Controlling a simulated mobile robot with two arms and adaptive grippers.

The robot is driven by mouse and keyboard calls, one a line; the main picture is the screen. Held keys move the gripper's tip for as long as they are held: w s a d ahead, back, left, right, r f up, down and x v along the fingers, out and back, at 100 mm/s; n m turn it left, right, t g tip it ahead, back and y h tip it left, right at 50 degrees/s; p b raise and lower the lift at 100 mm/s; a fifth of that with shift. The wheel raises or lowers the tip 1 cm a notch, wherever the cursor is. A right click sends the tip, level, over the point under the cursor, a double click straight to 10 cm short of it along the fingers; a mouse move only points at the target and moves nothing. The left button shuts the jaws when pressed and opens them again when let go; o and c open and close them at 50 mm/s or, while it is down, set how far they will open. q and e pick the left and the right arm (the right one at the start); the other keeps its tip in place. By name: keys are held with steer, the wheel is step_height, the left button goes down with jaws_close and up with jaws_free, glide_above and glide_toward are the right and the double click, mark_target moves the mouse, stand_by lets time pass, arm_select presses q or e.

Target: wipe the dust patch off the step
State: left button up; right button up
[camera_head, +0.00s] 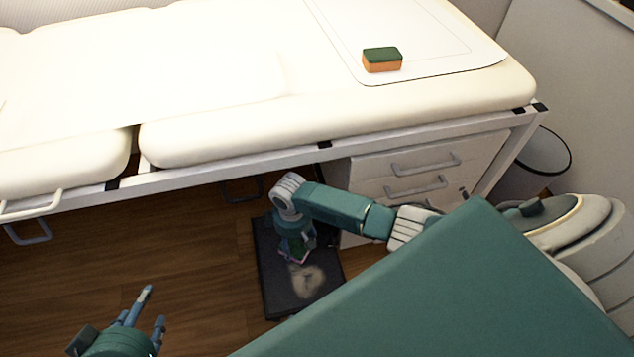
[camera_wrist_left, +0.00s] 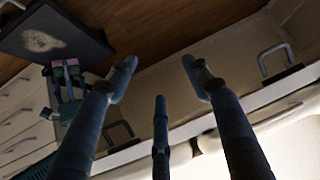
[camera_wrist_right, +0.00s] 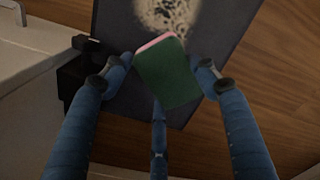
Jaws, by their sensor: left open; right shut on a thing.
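The dark step (camera_head: 271,288) stands on the wooden floor beside the bed frame. A pale dust patch (camera_head: 308,281) lies on its top; it also shows in the right wrist view (camera_wrist_right: 168,16). My right gripper (camera_head: 296,252) is over the step, shut on a green and pink sponge (camera_wrist_right: 169,74). The sponge is just beside the patch on the bed side; whether it touches the step, I cannot tell. My left gripper (camera_head: 145,312) is open and empty at lower left, away from the step. The left wrist view also shows the step (camera_wrist_left: 82,42) and dust patch (camera_wrist_left: 42,40).
A second sponge, green and orange (camera_head: 382,61), lies on a white mat (camera_head: 440,65) on the padded bed (camera_head: 240,125). A white drawer unit (camera_head: 405,165) stands behind the step, and a bin (camera_head: 540,155) stands farther right. The floor left of the step is clear.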

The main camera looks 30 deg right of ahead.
arm_select(q)
steer(key=s+a+f+g, duration=0.1)
steer(key=s+f+g, duration=0.1)
steer(key=s, duration=0.3)
steer(key=shift+a+f+y+p, duration=0.4)
steer(key=shift+f+p, duration=0.05)
steer(key=shift+f, duration=0.05)
steer(key=shift+s, duration=0.1)
